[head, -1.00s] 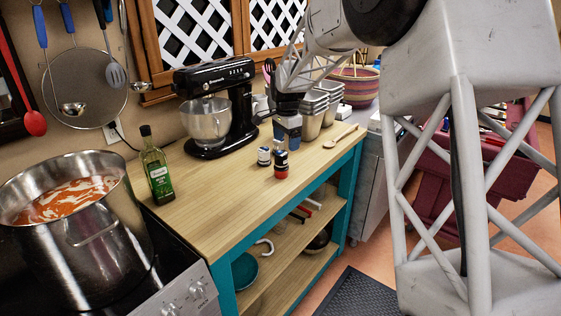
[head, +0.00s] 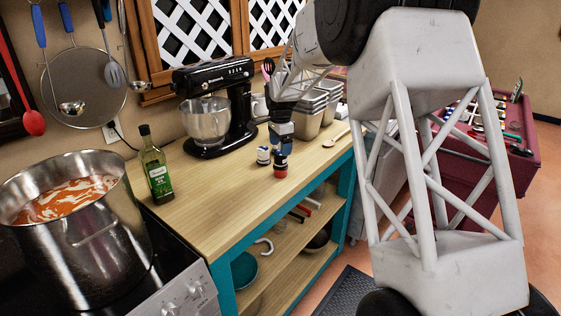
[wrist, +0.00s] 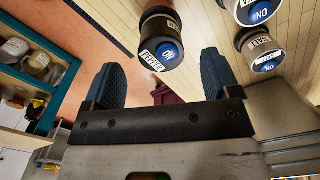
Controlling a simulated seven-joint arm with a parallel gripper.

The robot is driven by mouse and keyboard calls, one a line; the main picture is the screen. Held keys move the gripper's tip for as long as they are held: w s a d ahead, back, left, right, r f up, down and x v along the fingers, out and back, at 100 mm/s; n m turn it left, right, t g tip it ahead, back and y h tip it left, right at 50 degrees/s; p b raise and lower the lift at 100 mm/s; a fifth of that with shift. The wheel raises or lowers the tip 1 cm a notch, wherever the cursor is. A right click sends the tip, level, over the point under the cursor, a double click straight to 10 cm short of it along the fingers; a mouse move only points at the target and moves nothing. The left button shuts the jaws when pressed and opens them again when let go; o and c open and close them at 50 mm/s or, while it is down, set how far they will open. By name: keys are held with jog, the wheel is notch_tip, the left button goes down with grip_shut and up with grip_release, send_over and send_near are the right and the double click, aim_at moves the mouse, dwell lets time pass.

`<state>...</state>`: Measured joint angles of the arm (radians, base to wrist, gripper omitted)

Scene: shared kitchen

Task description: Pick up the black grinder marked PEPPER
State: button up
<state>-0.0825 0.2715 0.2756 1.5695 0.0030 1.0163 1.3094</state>
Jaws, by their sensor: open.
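The black grinder marked PEPPER (wrist: 165,40) shows in the wrist view, between and beyond my two blue fingertips, with a blue disc on its end. In the head view its dark body with a red lower band (head: 281,171) stands upright on the wooden counter. My gripper (head: 281,143) is directly above it, pointing down, its fingertips at about the grinder's top. In the wrist view my gripper (wrist: 160,62) has its fingers wide apart, with nothing clamped. Whether a finger touches the grinder cannot be told.
A white-labelled grinder (head: 263,156) stands close to the left; similar tops (wrist: 262,52) show at the right in the wrist view. A black stand mixer (head: 215,108), metal containers (head: 312,112) and a wooden spoon (head: 337,138) are behind. The counter's front left (head: 205,205) is clear.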

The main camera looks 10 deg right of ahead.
aim_at(280, 159)
jog(key=shift+f, duration=0.6)
jog(key=shift+f, duration=2.6)
jog(key=c, duration=1.3)
jog(key=shift+r, duration=0.1)
